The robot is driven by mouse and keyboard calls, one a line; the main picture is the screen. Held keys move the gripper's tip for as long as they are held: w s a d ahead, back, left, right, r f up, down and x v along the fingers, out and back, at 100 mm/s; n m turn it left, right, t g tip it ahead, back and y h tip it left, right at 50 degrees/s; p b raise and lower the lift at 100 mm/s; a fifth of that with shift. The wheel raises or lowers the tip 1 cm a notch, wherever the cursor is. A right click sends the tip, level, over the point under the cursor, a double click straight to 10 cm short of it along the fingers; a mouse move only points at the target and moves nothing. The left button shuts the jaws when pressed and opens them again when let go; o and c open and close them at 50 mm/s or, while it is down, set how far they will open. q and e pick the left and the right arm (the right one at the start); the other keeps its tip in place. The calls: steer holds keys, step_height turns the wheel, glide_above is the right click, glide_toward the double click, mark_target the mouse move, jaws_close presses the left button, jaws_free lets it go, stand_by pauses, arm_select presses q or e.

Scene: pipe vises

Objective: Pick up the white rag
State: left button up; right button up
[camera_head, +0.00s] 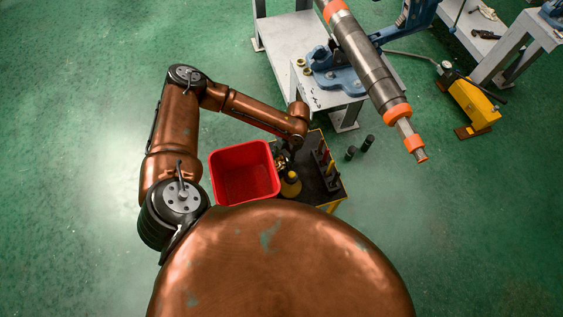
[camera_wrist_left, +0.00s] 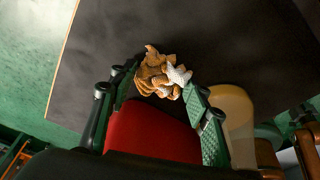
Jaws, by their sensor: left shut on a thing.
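The crumpled rag (camera_wrist_left: 163,74), white with tan-brown patches, sits between the two green-padded fingers of my left gripper (camera_wrist_left: 160,86) in the left wrist view. The gripper is shut on it, just over a dark tabletop (camera_wrist_left: 180,30); I cannot tell whether the rag still touches the surface. In the head view my left gripper (camera_head: 285,157) is small and partly hidden under my wrist, above the dark-topped cart (camera_head: 312,180). My right gripper is out of view.
A red bin (camera_head: 243,172) stands left of the gripper. A yellow bottle (camera_head: 291,185) is close below it. A large pipe (camera_head: 365,65) with orange ends sits in a blue vise (camera_head: 335,75) at the upper right. Green floor at left is clear.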

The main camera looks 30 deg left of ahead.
mark_target(282, 160)
arm_select(q)
steer(key=shift+w+r, duration=0.25)
steer(key=shift+r, duration=0.3)
step_height(282, 160, up, 6)
steer(key=shift+r+p, duration=0.1)
steer(key=shift+p, duration=0.45)
steer(key=w+a+b, duration=0.1)
steer(key=w+b, duration=0.2)
steer(key=w, duration=1.6)
steer(key=shift+w+a+b, duration=0.25)
steer(key=shift+b, duration=0.15)
steer(key=shift+o, duration=0.8)
steer(key=c, duration=0.6)
